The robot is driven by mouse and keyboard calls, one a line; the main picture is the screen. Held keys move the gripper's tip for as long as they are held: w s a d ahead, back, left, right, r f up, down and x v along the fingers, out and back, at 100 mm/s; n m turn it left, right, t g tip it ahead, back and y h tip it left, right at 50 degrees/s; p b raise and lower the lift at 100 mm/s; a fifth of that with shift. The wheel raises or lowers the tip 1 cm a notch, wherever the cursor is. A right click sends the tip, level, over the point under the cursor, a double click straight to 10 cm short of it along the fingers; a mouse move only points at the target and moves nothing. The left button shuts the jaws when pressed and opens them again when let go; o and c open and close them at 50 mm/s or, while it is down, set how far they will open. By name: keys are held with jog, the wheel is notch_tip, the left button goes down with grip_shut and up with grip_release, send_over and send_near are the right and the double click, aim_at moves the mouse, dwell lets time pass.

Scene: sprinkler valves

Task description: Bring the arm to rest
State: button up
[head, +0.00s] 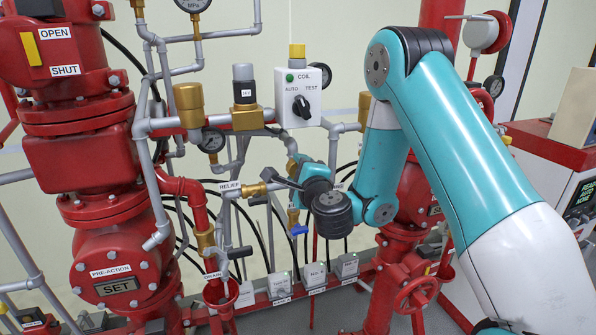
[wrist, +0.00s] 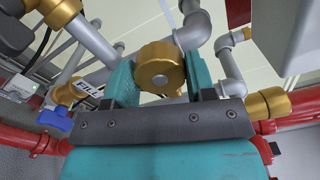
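My arm, teal and white, reaches in from the right in the head view. Its gripper (head: 292,168) is among the pipes, beside the relief line. In the wrist view the gripper's two teal fingers (wrist: 160,85) stand apart, one on each side of a round brass fitting (wrist: 160,66). I cannot tell whether they touch it. A dark lever (head: 284,183) shows just left of the gripper in the head view.
A red pre-action valve (head: 90,160) stands left. The control box (head: 298,97) is above the gripper. A blue-handled valve (wrist: 55,119) is close to its left. Red pipe (wrist: 298,118) and a brass fitting (wrist: 268,103) lie to its right. The pipes are crowded.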

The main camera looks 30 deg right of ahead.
jog(key=o, duration=0.5)
jog(key=shift+c, duration=0.2)
jog(key=s+a+r+n+g+y+b, duration=0.1)
jog(key=s+a+r+n+y, duration=0.1)
jog(key=a+n+y, duration=0.35)
jog(key=s+a+r+n+g+y+b, duration=0.1)
jog(key=a+r+n+y, duration=0.2)
jog(key=a+n+y, duration=0.3)
jog(key=s+a+f+n+g+y+b, duration=0.1)
jog(key=s+a+n+g+y, duration=0.2)
jog(key=s+a+n+g, duration=0.65)
jog(key=s+d+f+n+g+h, duration=0.1)
jog(key=s+d+n+g+h, duration=0.1)
jog(key=s, duration=0.4)
jog(key=s+d+f+n+g+h+b, duration=0.1)
jog(key=s+d+f+n+g+h, duration=0.1)
jog(key=s, duration=0.5)
jog(key=s+d+f+n+g+h+b, duration=0.1)
jog(key=s+d+n+g+h, duration=0.1)
jog(key=s+n, duration=0.3)
jog(key=shift+s+d+f+h, duration=0.35)
jog(key=shift+s+h, duration=0.5)
jog(key=shift+s, duration=0.3)
